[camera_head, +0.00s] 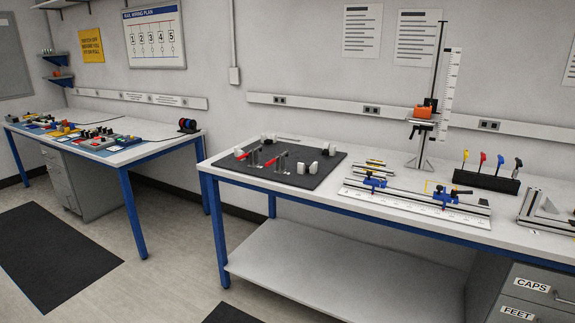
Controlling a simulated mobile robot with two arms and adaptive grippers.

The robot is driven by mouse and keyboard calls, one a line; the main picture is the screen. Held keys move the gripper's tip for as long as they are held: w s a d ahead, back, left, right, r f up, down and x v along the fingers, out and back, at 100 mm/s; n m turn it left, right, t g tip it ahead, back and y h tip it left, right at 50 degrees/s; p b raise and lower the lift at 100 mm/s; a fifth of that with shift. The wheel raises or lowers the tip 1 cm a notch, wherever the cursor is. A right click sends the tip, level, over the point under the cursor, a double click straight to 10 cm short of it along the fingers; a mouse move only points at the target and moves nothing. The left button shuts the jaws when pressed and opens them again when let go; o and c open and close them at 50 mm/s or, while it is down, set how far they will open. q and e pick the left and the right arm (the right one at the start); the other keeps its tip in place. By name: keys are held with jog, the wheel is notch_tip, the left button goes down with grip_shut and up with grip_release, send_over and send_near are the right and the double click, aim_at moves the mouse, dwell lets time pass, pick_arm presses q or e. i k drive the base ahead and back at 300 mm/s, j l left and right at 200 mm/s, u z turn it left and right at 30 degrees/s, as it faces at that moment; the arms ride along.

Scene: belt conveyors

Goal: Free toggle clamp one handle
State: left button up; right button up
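Two toggle clamps with red handles stand on a black board (314,178) on the near bench, left part. The left clamp's red handle (241,153) and the right clamp's red handle (272,160) both lie low and slanted, beside upright grey metal parts. Which one is clamp one I cannot tell; no label is readable. Neither of my grippers is in view.
The white bench top (222,167) carries a rail fixture (410,198) with blue clamps, a tall height gauge (432,110) and a black rack (486,181) of screwdrivers. A second bench (150,150) stands left, across a floor gap. The lower shelf (330,275) is empty.

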aim_at(243, 156)
jog(key=i+u, duration=0.15)
jog(key=i, duration=0.35)
jog(key=i+l+u, duration=0.2)
jog(key=i, duration=0.25)
jog(key=i+l+u, duration=0.15)
jog(key=i, duration=0.35)
jog(key=i+l+u, duration=0.2)
jog(key=i, duration=0.25)
